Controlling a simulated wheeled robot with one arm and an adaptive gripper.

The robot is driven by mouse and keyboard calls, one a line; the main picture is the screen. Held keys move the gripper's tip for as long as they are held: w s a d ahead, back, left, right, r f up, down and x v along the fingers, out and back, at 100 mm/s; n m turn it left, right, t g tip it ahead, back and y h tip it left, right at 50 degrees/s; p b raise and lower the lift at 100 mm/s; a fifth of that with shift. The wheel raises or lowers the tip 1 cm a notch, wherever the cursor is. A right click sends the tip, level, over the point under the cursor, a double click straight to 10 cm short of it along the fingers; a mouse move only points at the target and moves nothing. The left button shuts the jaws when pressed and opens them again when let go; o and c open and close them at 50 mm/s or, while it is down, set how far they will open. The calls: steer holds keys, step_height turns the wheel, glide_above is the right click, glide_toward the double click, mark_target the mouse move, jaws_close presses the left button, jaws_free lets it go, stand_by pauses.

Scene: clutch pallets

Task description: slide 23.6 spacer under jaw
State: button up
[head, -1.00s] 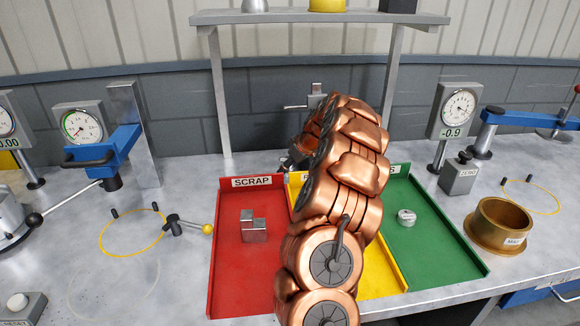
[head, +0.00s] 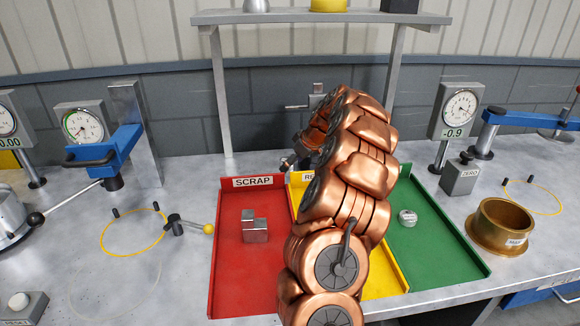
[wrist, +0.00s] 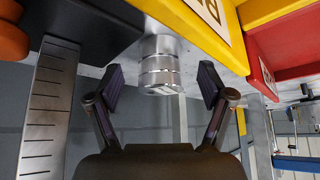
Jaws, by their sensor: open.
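In the wrist view my gripper (wrist: 160,76) is open, with its two dark fingers spread apart. A silver ringed cylinder (wrist: 158,55) stands out between and just beyond the fingertips, with a gap on either side. A pale mark shows on its end, too small to read, so I cannot tell whether it is the 23.6 spacer. I cannot clearly identify the jaw.
The red SCRAP tray (head: 228,285) holds a stepped metal block (head: 254,227). A yellow tray (head: 385,285) lies partly behind my arm. A brass bowl (head: 500,227) and a ZERO box (head: 459,175) stand right. A dial gauge (head: 79,124) with a blue arm (head: 105,148) stands left.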

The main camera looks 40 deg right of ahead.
steer(key=v, duration=0.9)
steer(key=shift+r, duration=0.25)
steer(key=shift+a, duration=0.1)
